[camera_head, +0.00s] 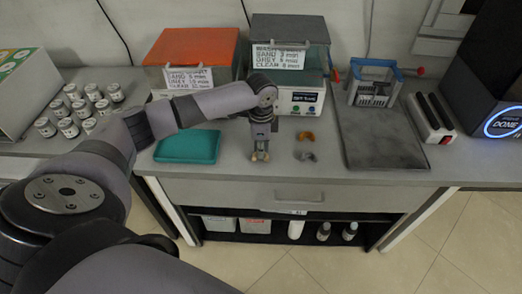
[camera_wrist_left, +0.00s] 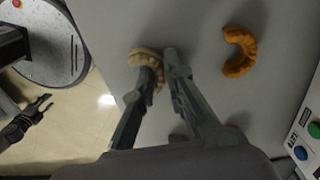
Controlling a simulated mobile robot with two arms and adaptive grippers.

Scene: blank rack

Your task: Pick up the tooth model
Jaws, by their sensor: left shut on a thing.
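My left gripper (camera_head: 260,152) points down at the front of the counter, its fingers closed on a beige, curved tooth model (camera_wrist_left: 147,60). In the left wrist view the model sits at the fingertips (camera_wrist_left: 160,66), partly hidden by one finger. An orange tooth model (camera_head: 306,136) lies on the counter to the right of the gripper; it also shows in the wrist view (camera_wrist_left: 240,52). A grey tooth model (camera_head: 305,156) lies just in front of the orange one. A dark jointed part at the wrist view's left edge looks like my right gripper (camera_wrist_left: 44,104); its opening is unclear.
A teal case (camera_head: 188,146) lies left of the gripper. Behind stand an orange-lidded box (camera_head: 195,48) and a grey-lidded machine (camera_head: 300,103). A dark mat (camera_head: 380,140) lies to the right. Several small jars (camera_head: 68,128) stand at far left. A drawer (camera_head: 300,195) is below the counter.

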